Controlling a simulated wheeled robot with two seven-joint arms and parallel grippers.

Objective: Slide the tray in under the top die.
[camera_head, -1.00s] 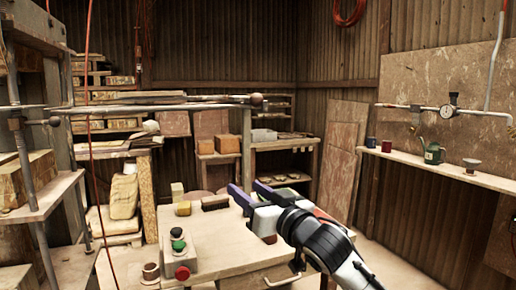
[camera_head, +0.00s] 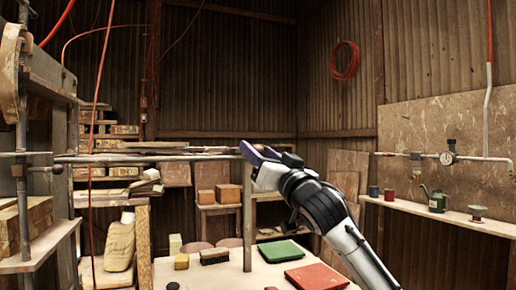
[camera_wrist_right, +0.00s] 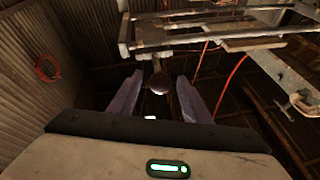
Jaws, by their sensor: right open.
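My right gripper (camera_head: 257,150) is raised above the worktable, at the free end of the long metal bar (camera_head: 170,157) that comes from the press frame (camera_head: 62,125) at the left. In the right wrist view its two fingers (camera_wrist_right: 160,78) are apart, with a round ball knob (camera_wrist_right: 159,84) showing between them. I cannot tell whether the fingers touch it. In the head view the gripper hides the knob. The tray and the top die cannot be made out with certainty. My left gripper is not in view.
A green tile (camera_head: 280,251) and a red tile (camera_head: 317,277) lie on the pale worktable (camera_head: 225,275), near a brush (camera_head: 214,256) and a yellow block (camera_head: 181,261). A wall shelf (camera_head: 455,213) with cans and an oiler stands right. An upright post (camera_head: 247,225) rises near the gripper.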

